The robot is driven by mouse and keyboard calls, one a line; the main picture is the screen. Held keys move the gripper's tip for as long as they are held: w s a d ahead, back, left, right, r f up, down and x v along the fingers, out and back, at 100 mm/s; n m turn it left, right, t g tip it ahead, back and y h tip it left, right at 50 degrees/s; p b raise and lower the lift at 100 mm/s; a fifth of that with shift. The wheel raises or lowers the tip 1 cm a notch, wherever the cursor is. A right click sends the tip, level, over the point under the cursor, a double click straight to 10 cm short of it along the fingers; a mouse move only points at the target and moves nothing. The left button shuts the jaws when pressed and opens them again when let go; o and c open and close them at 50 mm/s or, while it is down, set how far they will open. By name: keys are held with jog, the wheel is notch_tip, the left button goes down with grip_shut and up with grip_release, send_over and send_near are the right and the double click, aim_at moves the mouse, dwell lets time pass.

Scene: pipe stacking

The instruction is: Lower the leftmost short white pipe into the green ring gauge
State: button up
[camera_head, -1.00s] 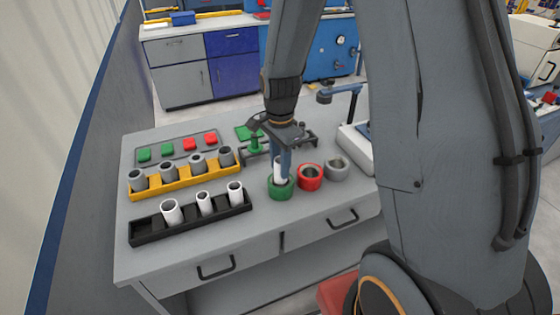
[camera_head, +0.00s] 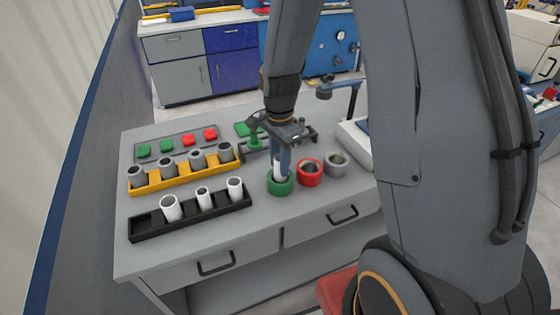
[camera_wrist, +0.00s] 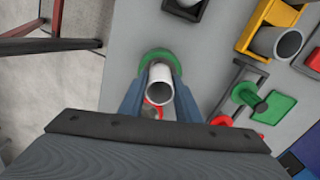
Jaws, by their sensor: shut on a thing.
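The short white pipe (camera_wrist: 160,80) is held upright between the two fingers of my gripper (camera_head: 281,166), which is shut on it. In the head view the pipe (camera_head: 279,170) stands at the green ring gauge (camera_head: 280,187), its lower end inside or just over the ring's opening. The wrist view shows the green ring (camera_wrist: 155,56) around the pipe's far side. The fingers partly hide the pipe, and its lower end is hidden, so I cannot tell how deep it sits.
A red ring (camera_head: 310,172) and a grey ring (camera_head: 337,163) stand close on the right. A black rack (camera_head: 145,228) holds three white pipes, its leftmost slot empty. A yellow rack (camera_head: 151,187) holds several grey pipes. A green stand (camera_head: 254,141) is behind my gripper.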

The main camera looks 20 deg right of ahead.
jog(key=shift+f, duration=0.45)
dwell(0.4)
jog(key=o, duration=1.1)
jog(key=shift+r, duration=0.1)
jog(key=shift+r+b, duration=0.95)
jog(key=shift+r, duration=2.9)
jog(key=shift+s+n, duration=0.45)
jog(key=shift+n, duration=0.05)
jog(key=s+n+t, duration=0.1)
jog(key=s+n, duration=1.1)
jog(key=n, duration=0.1)
jog(key=shift+s+r+n, duration=0.3)
jog(key=shift+n, duration=0.1)
